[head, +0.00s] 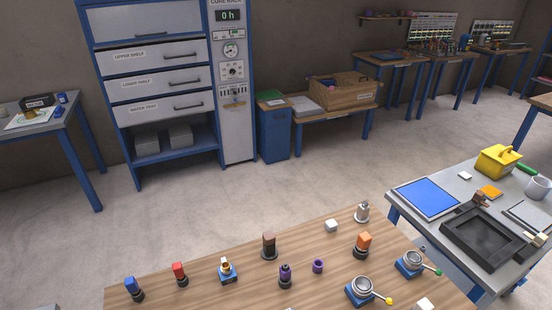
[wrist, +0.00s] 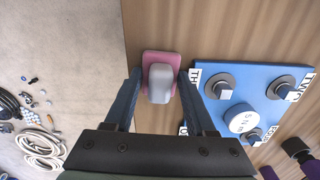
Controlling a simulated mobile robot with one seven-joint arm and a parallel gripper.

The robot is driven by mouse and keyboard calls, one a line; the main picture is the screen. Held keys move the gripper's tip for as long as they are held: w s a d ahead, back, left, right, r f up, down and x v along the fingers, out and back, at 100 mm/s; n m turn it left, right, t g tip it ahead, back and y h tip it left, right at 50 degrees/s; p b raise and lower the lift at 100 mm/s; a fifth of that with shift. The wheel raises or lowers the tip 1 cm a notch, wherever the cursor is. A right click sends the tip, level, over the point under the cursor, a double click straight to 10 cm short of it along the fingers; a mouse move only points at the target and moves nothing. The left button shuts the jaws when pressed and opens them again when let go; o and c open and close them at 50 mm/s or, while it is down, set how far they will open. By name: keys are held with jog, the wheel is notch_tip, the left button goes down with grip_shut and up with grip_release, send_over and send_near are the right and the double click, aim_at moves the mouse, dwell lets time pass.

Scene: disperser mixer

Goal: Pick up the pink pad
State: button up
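In the wrist view the pink pad (wrist: 163,54) lies near the left edge of a wooden surface. A pale grey rounded block (wrist: 160,83) covers the middle of it; I cannot tell whether the block is part of the pad. My gripper (wrist: 160,78) is open, with one dark finger on each side of the grey block and the pad's near end. Nothing is clearly held. I do not see the pad or my gripper in the head view.
A blue board (wrist: 238,82) with several dark knobs lies close to the right finger. Cables and small parts (wrist: 38,125) lie at the left on the pale floor. In the head view, several mixer-like items stand on the wooden table (head: 215,300).

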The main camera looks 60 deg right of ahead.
grip_shut()
notch_tip(320, 180, up, 10)
dwell(0.6)
